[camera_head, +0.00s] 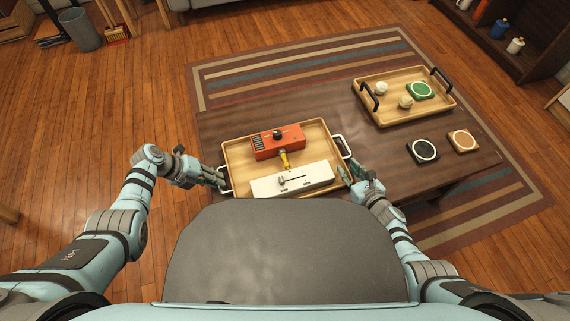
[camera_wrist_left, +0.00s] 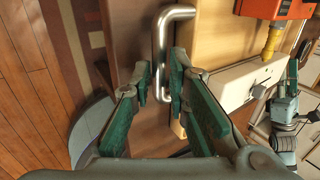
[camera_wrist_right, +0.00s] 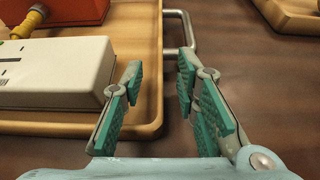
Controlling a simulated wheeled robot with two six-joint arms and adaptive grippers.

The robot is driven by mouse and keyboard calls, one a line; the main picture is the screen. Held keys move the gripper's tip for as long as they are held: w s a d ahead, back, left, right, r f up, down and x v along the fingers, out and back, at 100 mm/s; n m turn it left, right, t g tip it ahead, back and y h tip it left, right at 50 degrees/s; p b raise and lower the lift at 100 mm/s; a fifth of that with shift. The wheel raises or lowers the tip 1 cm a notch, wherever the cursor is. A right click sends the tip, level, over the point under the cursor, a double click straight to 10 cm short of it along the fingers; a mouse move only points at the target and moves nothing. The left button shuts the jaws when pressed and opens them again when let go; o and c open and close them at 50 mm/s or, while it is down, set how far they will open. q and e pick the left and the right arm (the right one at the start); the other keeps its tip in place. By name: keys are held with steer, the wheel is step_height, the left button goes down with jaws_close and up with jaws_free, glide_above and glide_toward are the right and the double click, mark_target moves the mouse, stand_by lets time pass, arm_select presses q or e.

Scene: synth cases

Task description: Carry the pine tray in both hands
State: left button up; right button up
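The pine tray (camera_head: 236,149) lies at the near edge of the dark table. It holds an orange box (camera_head: 266,146) with a black knob, a yellow connector (camera_head: 285,161) and a white box with a slider (camera_head: 262,188). My left gripper (camera_wrist_left: 160,80) has its fingers either side of the near end of the tray's left metal handle (camera_wrist_left: 163,35); whether they clamp it I cannot tell. My right gripper (camera_wrist_right: 160,75) is open at the tray's right wall, with the right metal handle (camera_wrist_right: 190,30) just ahead of its fingertips and not held.
A second wooden tray (camera_head: 381,119) with black handles stands at the back right, holding a green coaster (camera_head: 420,90) and two pale round items. A black coaster (camera_head: 422,151) and a tan coaster (camera_head: 462,141) lie on the table (camera_head: 430,178). A striped rug (camera_head: 300,72) lies beneath.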

arm_select(q)
steer(key=shift+w+d+f, duration=0.1)
steer(key=shift+d+f, duration=0.3)
steer(key=shift+f, duration=0.2)
arm_select(e)
steer(key=shift+w+a+f, duration=0.15)
steer(key=shift+w, duration=0.4)
arm_select(q)
jaws_close()
arm_select(e)
steer(key=c, duration=0.5)
jaws_close()
